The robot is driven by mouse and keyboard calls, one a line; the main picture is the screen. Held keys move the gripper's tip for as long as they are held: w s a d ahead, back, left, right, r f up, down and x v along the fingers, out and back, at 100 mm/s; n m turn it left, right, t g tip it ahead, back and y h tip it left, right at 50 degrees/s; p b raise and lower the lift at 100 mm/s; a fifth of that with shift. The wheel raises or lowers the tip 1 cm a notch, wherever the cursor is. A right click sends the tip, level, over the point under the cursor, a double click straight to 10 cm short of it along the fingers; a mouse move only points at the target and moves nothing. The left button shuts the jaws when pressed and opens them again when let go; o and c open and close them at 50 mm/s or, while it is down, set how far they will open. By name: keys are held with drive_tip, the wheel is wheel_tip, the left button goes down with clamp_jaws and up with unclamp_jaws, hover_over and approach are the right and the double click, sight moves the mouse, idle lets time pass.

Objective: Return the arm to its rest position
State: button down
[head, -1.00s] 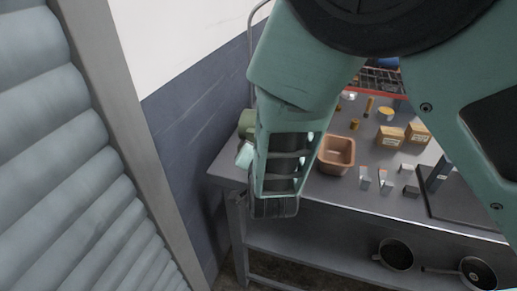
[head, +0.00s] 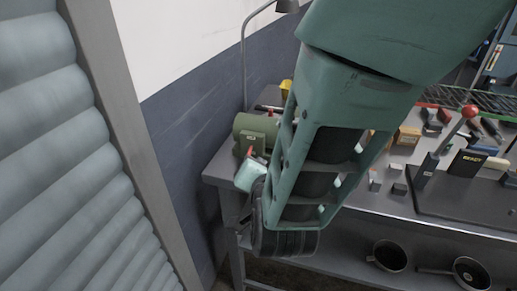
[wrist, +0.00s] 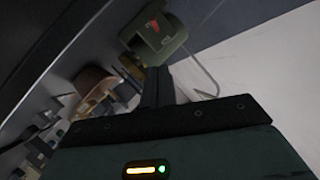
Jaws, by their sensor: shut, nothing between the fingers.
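My teal arm (head: 345,130) hangs down across the middle of the head view, with its dark wrist joint (head: 285,235) in front of the workbench's left part. My gripper (wrist: 158,85) shows in the wrist view as dark fingers standing up from the teal hand, shut and empty. In the head view I cannot make out the fingers. A brown pan (wrist: 92,80) shows blurred at the left of the wrist view; in the head view my arm hides it.
The grey workbench (head: 385,200) carries a green machine (head: 254,130), a lamp and several small blocks. Two dark pots (head: 390,256) (head: 470,272) stand on its lower shelf. A ribbed grey shutter (head: 70,170) fills the left. A wall rises behind the bench's left end.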

drive_tip(key=shift+s+r, duration=0.1)
drive_tip(key=shift+s, duration=0.3)
drive_tip(key=s+n+g+y, duration=0.4)
drive_tip(key=s+n+g, duration=0.3)
drive_tip(key=s+g, duration=0.2)
drive_tip(key=s+d+r+n+g+h, duration=0.2)
drive_tip(key=s+d+n+g+h, duration=0.2)
drive_tip(key=s+d, duration=0.6)
drive_tip(key=d+n+g, duration=0.1)
drive_tip(key=d+n, duration=0.1)
drive_tip(key=shift+s+r+n+h, duration=0.3)
drive_tip(key=shift+s+r, duration=0.1)
